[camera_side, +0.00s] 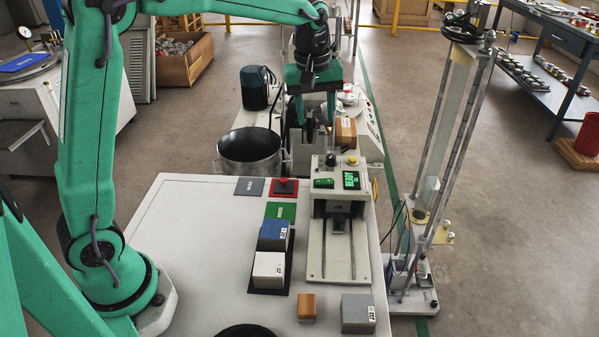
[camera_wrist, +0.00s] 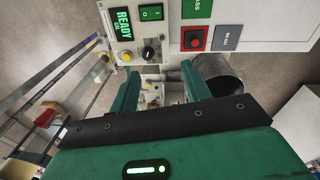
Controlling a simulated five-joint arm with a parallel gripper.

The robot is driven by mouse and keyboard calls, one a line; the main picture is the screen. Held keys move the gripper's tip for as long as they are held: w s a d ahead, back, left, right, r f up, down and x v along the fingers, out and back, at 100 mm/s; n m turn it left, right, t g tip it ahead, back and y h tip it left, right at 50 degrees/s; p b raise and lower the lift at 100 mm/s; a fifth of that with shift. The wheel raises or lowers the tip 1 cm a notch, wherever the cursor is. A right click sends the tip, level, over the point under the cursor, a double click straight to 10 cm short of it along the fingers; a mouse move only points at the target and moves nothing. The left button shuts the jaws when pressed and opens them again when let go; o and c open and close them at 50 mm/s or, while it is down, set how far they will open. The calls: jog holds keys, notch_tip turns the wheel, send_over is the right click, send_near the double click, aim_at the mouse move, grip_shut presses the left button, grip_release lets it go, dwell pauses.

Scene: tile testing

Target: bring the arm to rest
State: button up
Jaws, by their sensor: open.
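My gripper (camera_side: 315,118) hangs from the green arm above the far edge of the white table (camera_side: 190,230). Its two green fingers are apart, with no tile between them. In the wrist view my gripper (camera_wrist: 160,84) is also open. The testing machine (camera_side: 316,240) stands on the table's right side, nearer than my gripper. Its lit display (camera_side: 351,181) appears in the wrist view (camera_wrist: 121,24), reading "READY". A blue block (camera_side: 273,235) and a white block (camera_side: 268,269) sit one in front of the other on a dark tray (camera_side: 290,258).
A red pad with a button (camera_side: 284,188), a grey pad (camera_side: 249,187) and a green pad (camera_side: 280,211) lie left of the machine. A brown block (camera_side: 306,307) and a grey block (camera_side: 358,313) sit in front. A metal pot (camera_side: 248,150) stands beyond the table. The table's left side is clear.

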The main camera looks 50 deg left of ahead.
jog(key=s+r+m+t, duration=0.1)
jog(key=s+r+m, duration=0.15)
jog(key=s, duration=0.45)
jog(key=s+r+m+t, duration=0.1)
jog(key=s+r+m, duration=0.15)
jog(key=s, duration=0.35)
jog(key=s+f+m+t, duration=0.1)
jog(key=s+f+m, duration=0.1)
jog(key=s, duration=0.4)
jog(key=s+f+m+t, duration=0.1)
jog(key=s+f+m, duration=0.1)
jog(key=s, duration=0.4)
jog(key=shift+s+a+m, duration=0.15)
jog(key=shift+a+m, duration=0.05)
jog(key=shift+m, duration=0.7)
